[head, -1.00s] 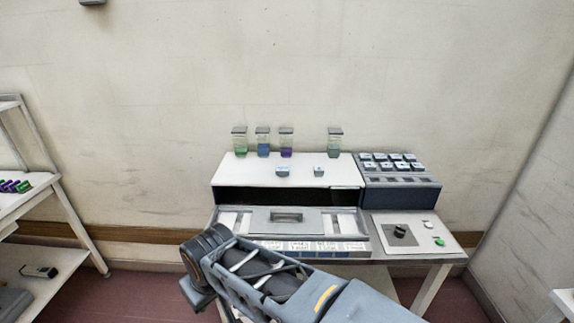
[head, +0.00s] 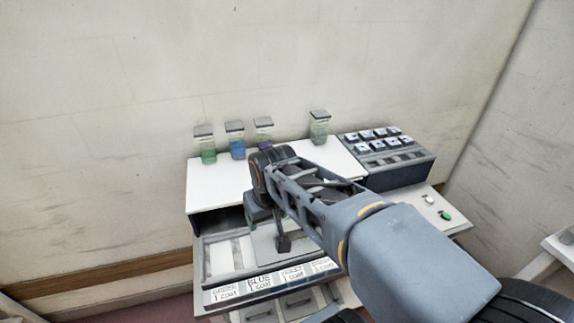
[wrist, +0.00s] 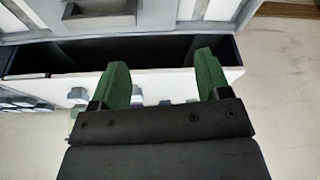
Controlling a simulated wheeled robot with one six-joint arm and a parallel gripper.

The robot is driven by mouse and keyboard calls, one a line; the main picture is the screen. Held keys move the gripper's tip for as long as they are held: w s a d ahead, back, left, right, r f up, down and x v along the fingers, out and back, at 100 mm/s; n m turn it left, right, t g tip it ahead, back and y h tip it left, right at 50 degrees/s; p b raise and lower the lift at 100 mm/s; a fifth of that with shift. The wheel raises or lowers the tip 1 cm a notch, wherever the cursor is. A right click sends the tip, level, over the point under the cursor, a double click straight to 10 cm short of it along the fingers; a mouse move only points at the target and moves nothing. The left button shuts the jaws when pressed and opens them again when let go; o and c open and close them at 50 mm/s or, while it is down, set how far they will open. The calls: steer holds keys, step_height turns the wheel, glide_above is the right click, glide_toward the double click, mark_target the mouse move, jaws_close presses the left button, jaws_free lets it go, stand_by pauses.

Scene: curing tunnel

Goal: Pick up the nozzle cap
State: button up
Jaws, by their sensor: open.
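My gripper (wrist: 161,72) is open and empty, its two green fingers apart over the machine's white top. I cannot tell which one is the nozzle cap. More caps (head: 378,139) sit in a rack at the right.
Several lidded jars (head: 237,148) stand along the back of the white top. Below it are an open dark slot (wrist: 160,54) and a row of labelled cards (head: 264,281). A green button (head: 445,215) is at the right. A wall stands close behind.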

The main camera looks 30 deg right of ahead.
steer(key=shift+o, duration=1.2)
steer(key=w+d+r+p, duration=0.1)
steer(key=w+d+r, duration=0.1)
steer(key=w, duration=0.3)
steer(key=w+d+r+m+g+p, duration=0.1)
steer(key=w+d+r+p, duration=0.1)
steer(key=w+r, duration=0.3)
steer(key=shift+w+d+r, duration=0.25)
steer(key=shift+w+d, duration=0.1)
steer(key=shift+d, duration=0.4)
steer(key=w+d+r+m+p, duration=0.1)
steer(key=w+d+r+p, duration=0.1)
steer(key=w+d, duration=0.25)
steer(key=shift+g, duration=0.4)
steer(key=w+f, duration=0.1)
steer(key=f, duration=0.3)
steer(key=w+f, duration=0.1)
steer(key=f, duration=0.1)
steer(key=shift+w+d+f, duration=0.3)
steer(key=shift+d+f, duration=0.05)
steer(key=shift+f, duration=0.05)
steer(key=shift+w+f+p, duration=0.15)
steer(key=shift+f+p, duration=0.15)
steer(key=shift+f, duration=0.85)
steer(key=shift+w+f+p, duration=0.2)
steer(key=shift+f+p, duration=0.05)
steer(key=shift+f, duration=0.85)
steer(key=shift+w+f+p, duration=0.15)
steer(key=shift+f+p, duration=0.15)
steer(key=shift+f, duration=0.85)
